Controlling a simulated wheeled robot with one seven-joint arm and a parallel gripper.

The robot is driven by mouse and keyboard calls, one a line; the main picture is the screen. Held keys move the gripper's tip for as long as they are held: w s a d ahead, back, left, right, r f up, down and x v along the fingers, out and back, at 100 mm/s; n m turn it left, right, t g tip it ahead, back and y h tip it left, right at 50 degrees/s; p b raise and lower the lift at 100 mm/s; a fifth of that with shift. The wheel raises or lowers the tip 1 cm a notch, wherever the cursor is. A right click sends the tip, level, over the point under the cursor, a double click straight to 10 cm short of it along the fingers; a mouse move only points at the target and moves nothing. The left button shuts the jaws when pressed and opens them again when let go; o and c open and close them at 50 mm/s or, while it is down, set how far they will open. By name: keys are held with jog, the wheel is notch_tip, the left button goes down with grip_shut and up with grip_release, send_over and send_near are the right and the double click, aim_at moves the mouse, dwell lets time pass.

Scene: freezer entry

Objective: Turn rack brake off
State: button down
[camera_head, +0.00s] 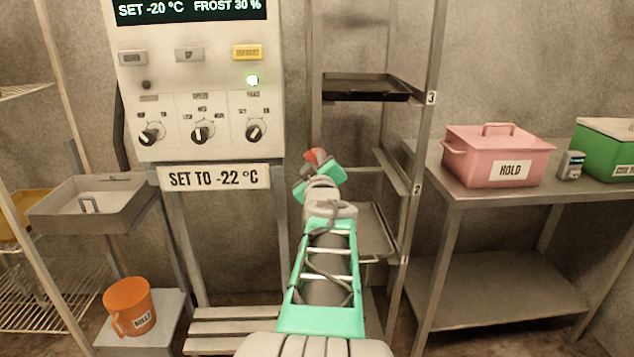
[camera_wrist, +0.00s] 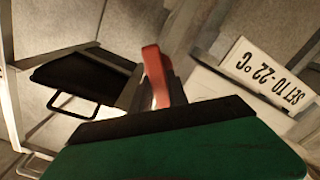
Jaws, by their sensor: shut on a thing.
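A red lever (camera_head: 314,155), which I take to be the rack brake, shows at the end of my arm beside the rack's left post. In the wrist view the red lever (camera_wrist: 156,72) stands up from the dark tips of my gripper (camera_wrist: 165,98). My gripper (camera_head: 319,165) is shut on the lever, though its own body hides most of the grip. The rack (camera_head: 424,105) is a tall grey metal frame with shelves numbered 3 and 2. Whatever the lever is mounted on is largely hidden behind my gripper.
A black tray (camera_head: 365,88) sits on the rack's upper level, and a grey tray (camera_head: 374,232) lower down. The control panel (camera_head: 200,85) with knobs stands left, above a "SET TO -22 °C" sign (camera_head: 214,178). A bench (camera_head: 480,184) at right bears a pink box (camera_head: 490,155).

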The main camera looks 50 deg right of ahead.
jog(key=n+b, duration=0.2)
jog(key=b, duration=0.1)
jog(key=f+n+b, duration=0.1)
jog(key=n+b, duration=0.1)
jog(key=b, duration=0.1)
jog(key=shift+n, duration=0.3)
jog(key=n+b, duration=0.3)
jog(key=shift+w+a+r+b, duration=0.1)
jog(key=shift+r+b, duration=0.1)
jog(key=shift+b, duration=0.1)
jog(key=shift+n, duration=0.3)
jog(key=c, duration=1.3)
grip_release()
jog(key=v, duration=0.7)
jog(key=shift+s+a, duration=0.25)
jog(key=shift+s, duration=0.05)
